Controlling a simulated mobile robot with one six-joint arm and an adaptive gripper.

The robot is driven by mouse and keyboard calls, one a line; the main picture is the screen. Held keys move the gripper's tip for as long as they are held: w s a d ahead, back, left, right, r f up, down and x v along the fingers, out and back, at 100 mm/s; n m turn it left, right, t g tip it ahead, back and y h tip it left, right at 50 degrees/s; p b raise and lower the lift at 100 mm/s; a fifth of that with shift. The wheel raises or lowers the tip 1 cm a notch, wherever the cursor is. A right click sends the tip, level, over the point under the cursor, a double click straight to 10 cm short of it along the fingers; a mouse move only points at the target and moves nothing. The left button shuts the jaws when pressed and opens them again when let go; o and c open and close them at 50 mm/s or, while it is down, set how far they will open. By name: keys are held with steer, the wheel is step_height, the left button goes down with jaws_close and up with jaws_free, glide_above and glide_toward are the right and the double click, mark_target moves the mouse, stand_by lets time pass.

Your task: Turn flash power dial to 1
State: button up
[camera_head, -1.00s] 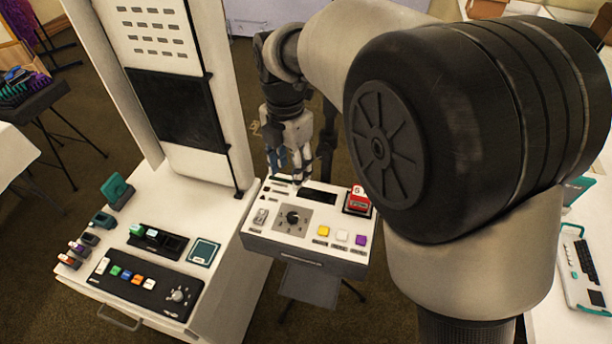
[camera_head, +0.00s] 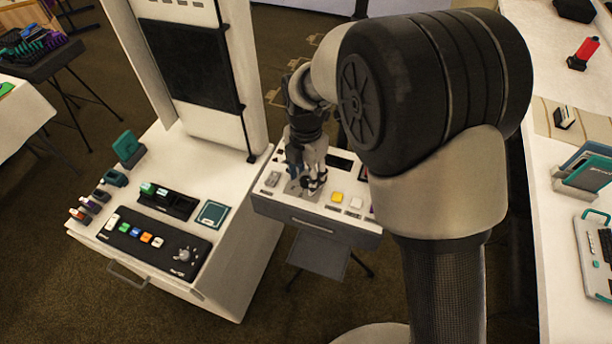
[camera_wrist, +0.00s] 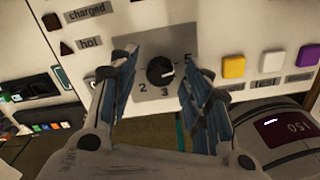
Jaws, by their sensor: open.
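The flash power dial is a round black knob (camera_wrist: 160,71) on a grey plate (camera_wrist: 150,45) in the wrist view. Numbers 2, 3 and 5 show around it; others are hidden. A light mark on the knob points right, toward the 5 side. My gripper (camera_wrist: 156,98) is open, with one finger on each side of the knob and a gap to it. In the head view my gripper (camera_head: 307,190) is over the white control box (camera_head: 283,207) and hides the dial. Contact between fingers and panel cannot be told.
Yellow (camera_wrist: 233,66), white (camera_wrist: 272,61) and purple (camera_wrist: 308,55) buttons sit right of the dial. A white console (camera_head: 150,225) with another knob (camera_head: 185,255) stands to the left. A white table (camera_head: 560,200) is at the right.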

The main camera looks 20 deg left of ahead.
steer(key=shift+c, duration=0.5)
jaws_close()
